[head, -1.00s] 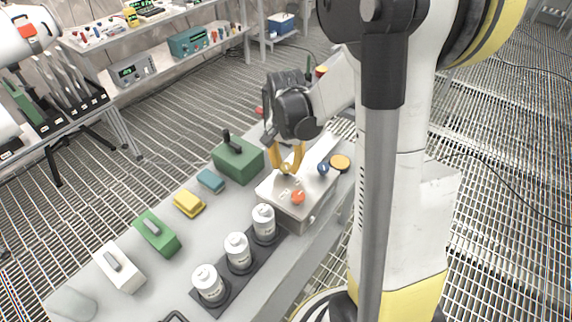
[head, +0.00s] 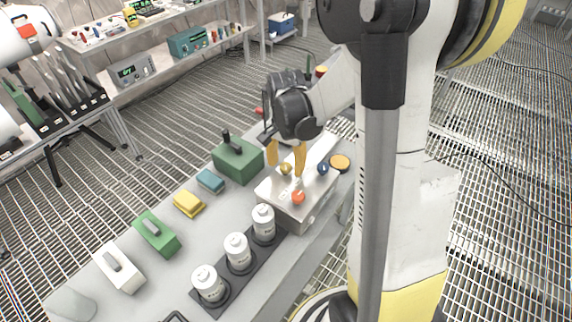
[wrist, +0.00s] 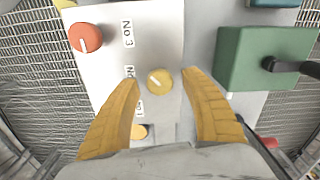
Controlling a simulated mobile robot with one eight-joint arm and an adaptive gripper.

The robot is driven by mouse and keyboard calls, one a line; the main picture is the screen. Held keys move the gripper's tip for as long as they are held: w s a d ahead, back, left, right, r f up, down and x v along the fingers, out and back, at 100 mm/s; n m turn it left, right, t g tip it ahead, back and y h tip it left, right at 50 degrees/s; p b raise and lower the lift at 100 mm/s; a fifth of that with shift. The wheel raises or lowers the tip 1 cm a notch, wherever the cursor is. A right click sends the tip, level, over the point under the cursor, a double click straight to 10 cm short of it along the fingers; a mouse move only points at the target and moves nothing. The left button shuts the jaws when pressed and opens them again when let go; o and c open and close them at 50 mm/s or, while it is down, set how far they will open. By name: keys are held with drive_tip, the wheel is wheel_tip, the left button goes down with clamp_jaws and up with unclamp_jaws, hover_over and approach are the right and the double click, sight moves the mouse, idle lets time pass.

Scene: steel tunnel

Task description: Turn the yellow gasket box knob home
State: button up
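The yellow knob (head: 285,169) sits on the pale box (head: 317,192); it also shows in the wrist view (wrist: 160,80), with a white pointer mark running diagonally toward the upper left. My gripper (head: 287,162) is open above the box, its two yellow fingers standing apart on either side of the knob. In the wrist view the fingers (wrist: 160,98) show clear gaps beside the knob. An orange-red knob (head: 298,197) and a blue knob (head: 323,168) are on the same box. The blue knob is not visible in the wrist view. Printed labels are partly hidden by a finger.
A green box with a dark handle (head: 238,160) stands close by on the bench. Blue, yellow, green and white blocks line the bench. Several white canisters (head: 237,253) stand in a dark rack in front. An amber disc (head: 340,162) is near the box's far end.

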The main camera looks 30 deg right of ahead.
sight(286, 165)
wheel_tip(286, 165, up, 12)
idle(0.6)
idle(4.0)
